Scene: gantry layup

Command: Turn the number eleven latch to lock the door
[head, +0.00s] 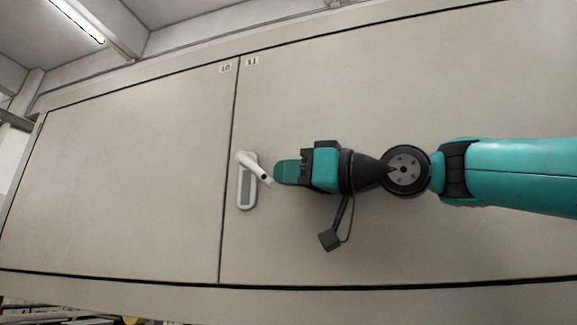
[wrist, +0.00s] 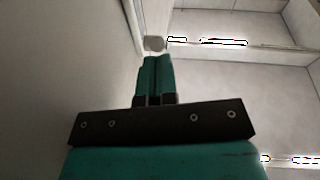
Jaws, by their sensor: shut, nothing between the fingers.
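The number eleven latch is a white lever handle (head: 255,167) on a pale backplate (head: 247,197) with a grey panel, at the left edge of the door marked 11 (head: 410,85). The lever slants down to the right, and its end lies close to my fingertips. My gripper (head: 280,173) comes from the right with its teal fingers together and nothing between them. Whether the fingertips touch the lever cannot be told.
A door marked 10 (head: 140,165) lies flush to the left, past a narrow vertical seam. The door face around the latch is flat and clear. A ceiling lamp (head: 75,20) hangs at top left. Shelved items (head: 60,315) show at bottom left.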

